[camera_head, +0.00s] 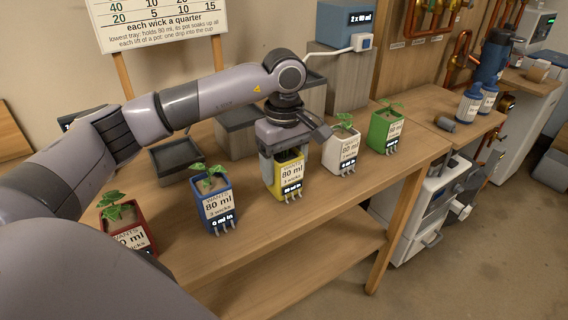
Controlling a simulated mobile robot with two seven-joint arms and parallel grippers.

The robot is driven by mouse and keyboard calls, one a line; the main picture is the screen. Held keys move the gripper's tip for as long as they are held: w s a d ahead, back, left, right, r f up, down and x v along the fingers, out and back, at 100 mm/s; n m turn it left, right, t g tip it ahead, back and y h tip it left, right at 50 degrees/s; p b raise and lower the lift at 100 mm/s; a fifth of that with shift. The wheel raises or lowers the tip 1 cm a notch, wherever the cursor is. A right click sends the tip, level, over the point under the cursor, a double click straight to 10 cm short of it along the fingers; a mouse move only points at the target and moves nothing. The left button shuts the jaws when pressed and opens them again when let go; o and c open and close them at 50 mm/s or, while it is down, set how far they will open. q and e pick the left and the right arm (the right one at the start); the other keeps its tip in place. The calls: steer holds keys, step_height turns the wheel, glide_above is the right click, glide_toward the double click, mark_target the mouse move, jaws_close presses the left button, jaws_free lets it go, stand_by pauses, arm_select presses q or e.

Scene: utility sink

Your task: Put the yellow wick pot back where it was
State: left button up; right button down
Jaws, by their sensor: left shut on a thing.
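The yellow wick pot (291,178) is near the front edge of the wooden bench, with a label reading "80 ml" and several wicks at its bottom. My left gripper (284,155) comes down over it from above and is shut on it, hiding its top and any plant. Whether the pot's base touches the bench I cannot tell. A blue pot (216,205) stands to its left and a white pot (342,150) to its right. My right gripper is not in view.
A red pot (127,226) stands at the far left and a green pot (385,130) at the right. An empty dark tray (175,158) and stepped grey trays (236,138) lie behind. A blue dispenser box (346,26) reads "2 x 80 ml". A sign (152,22) stands at the back.

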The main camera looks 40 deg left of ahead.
arm_select(q)
steer(key=shift+f, duration=0.15)
steer(key=o, duration=1.3)
steer(key=shift+r, duration=0.35)
step_height(320, 180, up, 12)
steer(key=shift+f, duration=0.1)
